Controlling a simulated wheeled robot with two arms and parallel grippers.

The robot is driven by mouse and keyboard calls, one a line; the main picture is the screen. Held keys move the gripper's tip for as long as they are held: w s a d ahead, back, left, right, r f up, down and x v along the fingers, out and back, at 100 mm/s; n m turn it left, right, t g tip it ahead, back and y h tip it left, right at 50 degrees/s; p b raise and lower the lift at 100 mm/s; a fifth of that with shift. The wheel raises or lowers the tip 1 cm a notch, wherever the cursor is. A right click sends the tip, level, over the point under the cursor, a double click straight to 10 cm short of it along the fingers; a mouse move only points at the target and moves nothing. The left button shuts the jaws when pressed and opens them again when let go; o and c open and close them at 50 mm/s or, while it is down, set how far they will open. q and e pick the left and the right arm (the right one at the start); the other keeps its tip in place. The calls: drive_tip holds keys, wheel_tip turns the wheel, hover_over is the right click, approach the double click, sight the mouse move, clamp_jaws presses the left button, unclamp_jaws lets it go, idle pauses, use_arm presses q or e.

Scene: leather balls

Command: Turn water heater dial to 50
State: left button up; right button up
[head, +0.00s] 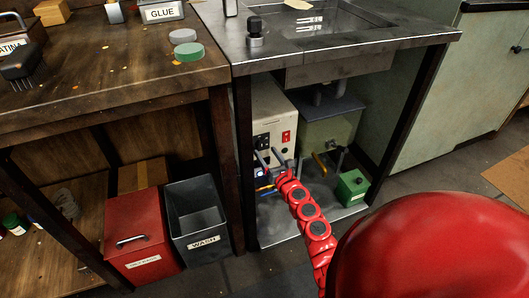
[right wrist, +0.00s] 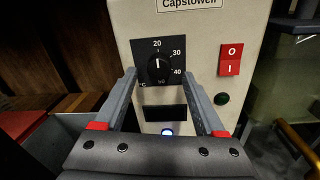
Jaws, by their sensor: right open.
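The water heater is a cream box (head: 275,107) under the metal sink counter; its front panel fills the right wrist view (right wrist: 205,55). Its black round dial (right wrist: 158,67) sits on a black square plate marked 20, 30 and 40, with a small, hard-to-read mark at the bottom. The dial's white pointer line points nearly straight up, close to 20. My right gripper (right wrist: 162,77) is open, with one finger on each side of the dial; I cannot tell whether they touch it. It also shows in front of the heater in the head view (head: 271,157). My left gripper is not in view.
A grey WASH bin (head: 196,220) and red box (head: 138,235) stand left. A green box (head: 352,187) stands on the lower shelf.

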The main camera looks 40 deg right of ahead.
drive_tip(key=shift+w+d, duration=0.1)
drive_tip(key=shift+w, duration=0.9)
clamp_jaws()
